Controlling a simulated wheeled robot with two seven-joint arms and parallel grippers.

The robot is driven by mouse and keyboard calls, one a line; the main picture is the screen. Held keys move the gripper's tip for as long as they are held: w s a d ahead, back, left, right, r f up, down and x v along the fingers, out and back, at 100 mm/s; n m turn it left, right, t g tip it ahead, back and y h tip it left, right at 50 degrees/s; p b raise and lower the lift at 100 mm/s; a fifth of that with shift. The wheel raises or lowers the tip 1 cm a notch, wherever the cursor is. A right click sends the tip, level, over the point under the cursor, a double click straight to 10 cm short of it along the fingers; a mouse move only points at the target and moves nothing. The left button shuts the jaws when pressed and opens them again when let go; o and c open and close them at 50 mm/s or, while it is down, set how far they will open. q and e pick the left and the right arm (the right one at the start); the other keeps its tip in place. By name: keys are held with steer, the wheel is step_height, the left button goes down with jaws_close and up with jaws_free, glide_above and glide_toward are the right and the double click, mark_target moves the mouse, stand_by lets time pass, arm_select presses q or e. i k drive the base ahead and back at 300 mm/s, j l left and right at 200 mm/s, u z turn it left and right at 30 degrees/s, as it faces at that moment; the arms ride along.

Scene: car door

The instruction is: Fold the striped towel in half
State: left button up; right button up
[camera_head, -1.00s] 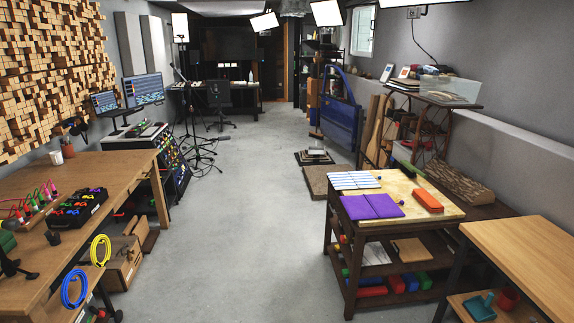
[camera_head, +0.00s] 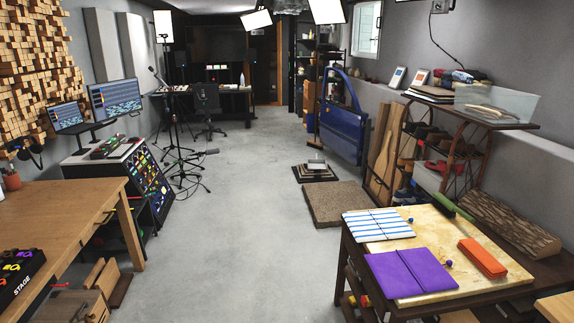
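The striped towel (camera_head: 378,224), white with blue stripes, lies flat at the back left of a dark wooden table (camera_head: 350,255) on the right. It rests partly on a pale wooden board (camera_head: 445,237). A dark line crosses it; I cannot tell whether this is a crease or an edge. A purple cloth (camera_head: 400,276) with a similar dark line lies in front of it. Neither of my grippers is in view.
An orange case (camera_head: 482,258), a green-handled tool (camera_head: 455,208) and small blue balls (camera_head: 448,264) are on the table. A wooden workbench (camera_head: 70,215) stands at left. A brown mat (camera_head: 338,204) lies behind the table.

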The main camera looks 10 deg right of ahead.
mark_target(392, 224)
steer(key=i+j+z, duration=0.15)
steer(key=i+z, duration=0.3)
steer(key=i+j+z, duration=0.4)
steer(key=i, duration=0.15)
steer(key=i+j+z, duration=0.45)
steer(key=l, duration=0.1)
